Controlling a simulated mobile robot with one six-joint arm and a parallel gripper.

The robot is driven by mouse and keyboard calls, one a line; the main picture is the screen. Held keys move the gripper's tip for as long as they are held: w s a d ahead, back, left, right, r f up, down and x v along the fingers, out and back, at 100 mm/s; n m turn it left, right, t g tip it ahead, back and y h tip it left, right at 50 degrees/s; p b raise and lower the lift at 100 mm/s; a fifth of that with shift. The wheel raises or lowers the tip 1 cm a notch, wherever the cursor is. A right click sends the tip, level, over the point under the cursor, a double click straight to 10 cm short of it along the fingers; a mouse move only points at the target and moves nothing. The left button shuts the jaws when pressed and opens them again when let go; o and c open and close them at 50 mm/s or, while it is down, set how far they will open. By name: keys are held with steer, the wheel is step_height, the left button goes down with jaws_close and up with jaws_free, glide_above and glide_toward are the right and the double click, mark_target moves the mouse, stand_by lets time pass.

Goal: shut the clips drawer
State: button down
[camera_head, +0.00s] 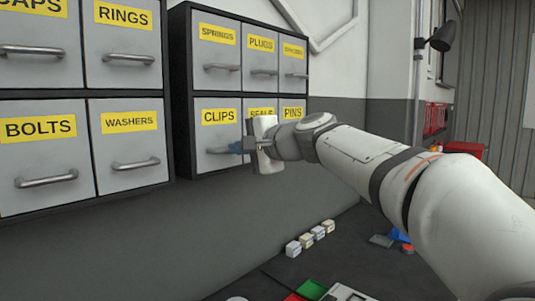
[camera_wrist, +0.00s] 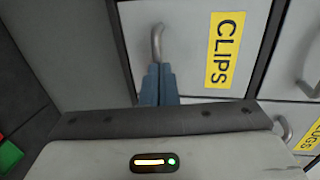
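The clips drawer (camera_head: 205,140) is in the lower row of the right-hand cabinet, with a yellow CLIPS label. Its front looks flush or nearly flush with the cabinet; a small gap cannot be ruled out. In the wrist view the drawer front (camera_wrist: 190,20) fills the upper middle, with its grey bar handle (camera_wrist: 157,38) above my fingertips. My gripper (camera_head: 238,148) is in front of this drawer, at the handle's right end. Its blue fingers (camera_wrist: 158,72) are together, with their tips at the handle's near end. I cannot tell whether they touch it. My gripper covers part of the seals drawer.
The springs drawer (camera_head: 214,75) and plugs drawer (camera_head: 259,75) are above and look shut. A left cabinet holds the washers drawer (camera_head: 128,165) and bolts drawer (camera_head: 42,185). Several small pale blocks (camera_head: 310,237) and a green tray (camera_head: 312,289) lie below. The space before the left cabinet is clear.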

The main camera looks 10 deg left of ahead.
steer(key=b+v, duration=0.3)
steer(key=v, duration=1)
steer(key=s+d+f+n+g+h, duration=0.1)
steer(key=s+d+f+h, duration=0.15)
steer(key=f, duration=0.45)
steer(key=s+d+f+h, duration=0.15)
steer(key=d+f, duration=0.25)
steer(key=f, duration=0.4)
steer(key=s+d+f+n+g+h, duration=0.1)
steer(key=d+f+h, duration=0.25)
steer(key=f, duration=0.35)
steer(key=s+d+f+n+g+h, duration=0.1)
steer(key=s+d+f+h, duration=0.1)
steer(key=s+d+f, duration=0.2)
steer(key=s+d+f+n+g+h, duration=0.1)
steer(key=s+d+f, duration=0.4)
steer(key=f, duration=0.5)
steer(key=s+d+f+n+g+h, duration=0.1)
steer(key=s+d+f+n+h, duration=0.1)
steer(key=f, duration=0.5)
steer(key=s+d+h, duration=0.1)
steer(key=s+d, duration=0.1)
steer(key=s, duration=0.1)
steer(key=shift+s+d+g, duration=0.25)
steer(key=shift+d+g, duration=0.05)
steer(key=shift+d, duration=0.05)
